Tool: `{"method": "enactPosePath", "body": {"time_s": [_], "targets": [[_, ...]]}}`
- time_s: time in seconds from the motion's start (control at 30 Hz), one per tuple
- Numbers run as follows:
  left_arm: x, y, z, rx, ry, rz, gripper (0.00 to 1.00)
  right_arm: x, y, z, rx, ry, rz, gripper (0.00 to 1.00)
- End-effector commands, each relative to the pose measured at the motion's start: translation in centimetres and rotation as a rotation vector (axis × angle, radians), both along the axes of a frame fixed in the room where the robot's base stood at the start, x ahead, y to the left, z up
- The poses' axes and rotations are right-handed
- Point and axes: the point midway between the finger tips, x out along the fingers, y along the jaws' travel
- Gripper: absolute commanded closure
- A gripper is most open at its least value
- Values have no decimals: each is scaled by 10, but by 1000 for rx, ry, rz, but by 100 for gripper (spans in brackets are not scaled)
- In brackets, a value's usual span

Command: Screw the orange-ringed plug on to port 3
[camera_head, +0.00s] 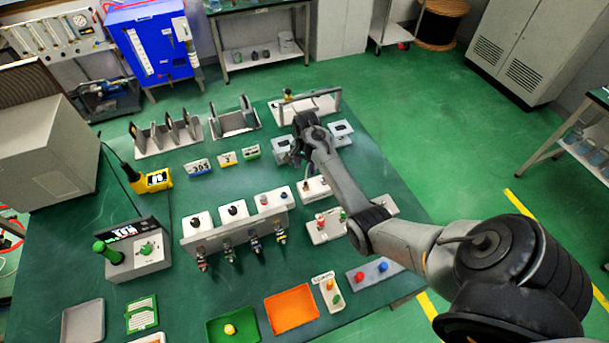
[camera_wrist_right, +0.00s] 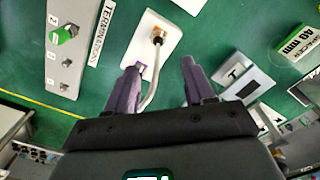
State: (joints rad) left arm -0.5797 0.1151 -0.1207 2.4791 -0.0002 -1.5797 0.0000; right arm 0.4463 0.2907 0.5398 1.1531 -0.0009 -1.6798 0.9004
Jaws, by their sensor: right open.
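In the right wrist view, the orange-ringed plug (camera_wrist_right: 158,36) sits on a white plate (camera_wrist_right: 170,50), with a white cable curving from it toward my fingers. A grey port strip (camera_wrist_right: 55,72) with a green cap (camera_wrist_right: 64,35) and bare ports lies left; I cannot tell which is port 3. The left gripper is not seen.
A TERMINATION label (camera_wrist_right: 100,35) lies between strip and plate. In the head view, a row of switch boxes (camera_head: 235,236), a green tray (camera_head: 215,335) and an orange tray (camera_head: 291,306) stand nearer. Slotted racks (camera_head: 165,136) stand at the back left. Bare tabletop shows between these groups.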

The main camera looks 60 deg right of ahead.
Motion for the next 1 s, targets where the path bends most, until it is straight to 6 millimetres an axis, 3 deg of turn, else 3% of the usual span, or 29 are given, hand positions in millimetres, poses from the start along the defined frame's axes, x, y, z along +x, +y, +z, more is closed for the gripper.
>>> {"method": "enactPosePath", "body": {"time_s": [0.5, 0.7, 1.0], "targets": [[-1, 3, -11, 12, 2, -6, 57, -1, 0, -79, 1, 3, -1, 47], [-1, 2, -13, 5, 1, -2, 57, 0, 0, -94, 0, 1, 0, 47], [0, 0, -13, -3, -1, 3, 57, 0, 0, -97, -1, 0, 0, 47]]}}
